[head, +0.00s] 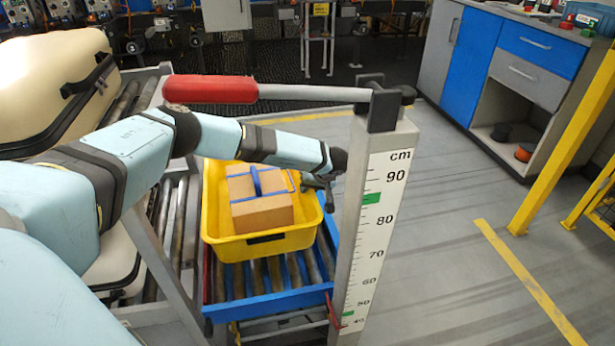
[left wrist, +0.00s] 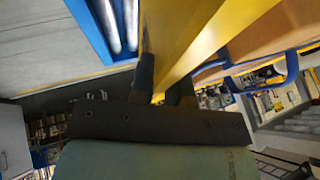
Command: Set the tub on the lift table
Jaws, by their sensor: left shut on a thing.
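A yellow tub (head: 218,249) holds a brown cardboard box (head: 262,214) with blue bands and a blue handle. The tub is over the rollers of the blue-framed lift table (head: 270,306); I cannot tell whether its underside touches them all over. My left gripper (head: 322,190) is at the tub's right rim. In the left wrist view, the tub's yellow wall (left wrist: 180,45) runs between the fingers (left wrist: 162,88), which are shut on it. The box's blue handle (left wrist: 292,68) shows beside it. My right gripper is not in view.
A post with a cm scale (head: 372,230) and a red-gripped lever (head: 210,89) stands right beside the lift table. A roller conveyor (head: 178,220) with a cream case (head: 60,75) is on the left. Open floor lies right, before a blue-and-grey cabinet (head: 490,70) and yellow rail (head: 565,150).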

